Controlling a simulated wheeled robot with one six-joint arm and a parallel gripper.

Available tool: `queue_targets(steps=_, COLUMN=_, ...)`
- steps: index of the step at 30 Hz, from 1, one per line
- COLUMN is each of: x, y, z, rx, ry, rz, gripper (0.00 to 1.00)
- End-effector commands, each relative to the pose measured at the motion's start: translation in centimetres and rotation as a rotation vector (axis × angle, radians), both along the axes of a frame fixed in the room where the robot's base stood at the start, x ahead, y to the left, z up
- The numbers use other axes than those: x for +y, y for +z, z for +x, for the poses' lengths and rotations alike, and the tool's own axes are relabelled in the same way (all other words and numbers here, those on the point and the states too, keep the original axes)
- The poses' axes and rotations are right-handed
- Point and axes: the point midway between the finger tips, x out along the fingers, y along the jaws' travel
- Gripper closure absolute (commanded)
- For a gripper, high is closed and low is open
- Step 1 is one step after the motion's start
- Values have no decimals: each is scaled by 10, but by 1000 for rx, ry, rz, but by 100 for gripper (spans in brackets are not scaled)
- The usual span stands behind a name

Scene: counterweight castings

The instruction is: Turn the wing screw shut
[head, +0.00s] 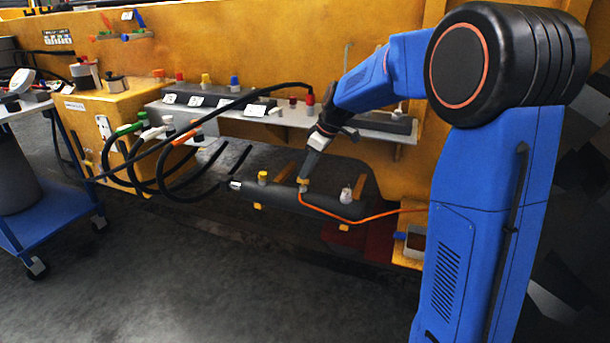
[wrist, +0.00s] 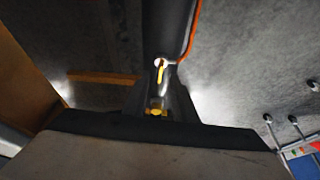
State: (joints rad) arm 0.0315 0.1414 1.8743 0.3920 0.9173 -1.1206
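A dark horizontal cylinder (head: 325,208) lies low in front of the ochre machine wall, with a yellow cap (head: 262,177) upright on its left part and a pale fitting (head: 347,195) on its right part. My gripper (head: 303,183) points down at the cylinder's top, between these two. A small tan part shows at its tip; I cannot tell whether this is the wing screw. In the wrist view my gripper (wrist: 156,112) has a small yellow piece at its fingertips, over the cylinder (wrist: 168,25). A yellow part in a pale ring shows just beyond. The finger gap is unclear.
An orange hose (head: 385,213) runs from the cylinder to the right. Black hoses (head: 185,183) loop at the left. A shelf (head: 230,113) with labelled blocks and coloured caps runs behind. A blue cart (head: 50,210) stands at the left. The front floor is clear.

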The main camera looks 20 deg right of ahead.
Motion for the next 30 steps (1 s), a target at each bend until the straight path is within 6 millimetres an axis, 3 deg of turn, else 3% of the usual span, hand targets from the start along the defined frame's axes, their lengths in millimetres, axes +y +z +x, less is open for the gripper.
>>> queue_targets(steps=7, x=8, y=-22, z=6, rx=-1, ry=1, rz=-1, gripper=75)
queue_targets(steps=18, x=9, y=-26, z=7, rx=-1, ry=1, rz=-1, gripper=75)
queue_targets(steps=21, x=8, y=-26, z=7, rx=-1, ry=1, rz=-1, gripper=99)
queue_targets(steps=30, x=9, y=-26, z=7, rx=-1, ry=-8, rz=-1, gripper=100)
